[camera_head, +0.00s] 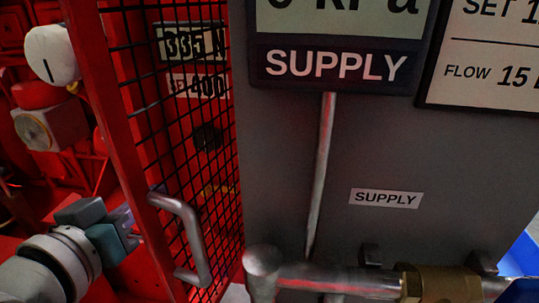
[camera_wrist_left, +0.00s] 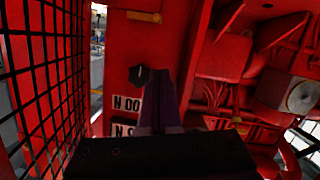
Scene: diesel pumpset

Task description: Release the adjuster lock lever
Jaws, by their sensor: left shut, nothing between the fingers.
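My left gripper (camera_head: 126,226) is at the lower left, beside the red frame of a mesh door. In the left wrist view its dark fingers (camera_wrist_left: 161,105) are closed together with nothing seen between them. Beyond the fingertips are a red panel, a small black knob (camera_wrist_left: 139,76) and a yellow bar (camera_wrist_left: 144,16). In the head view the black knob (camera_head: 207,137) and a yellowish piece (camera_head: 217,190) show through the mesh. I cannot tell for sure which of these is the adjuster lock lever. The fingers appear apart from both. My right gripper is not in view.
The mesh door (camera_head: 150,130) has a grey handle (camera_head: 192,242) close to my left gripper. A grey SUPPLY panel (camera_head: 400,150) with a metal bar (camera_head: 335,280) and brass fitting (camera_head: 440,284) stands to the right. Red machinery (camera_head: 40,100) with a white round knob (camera_head: 51,54) is at left.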

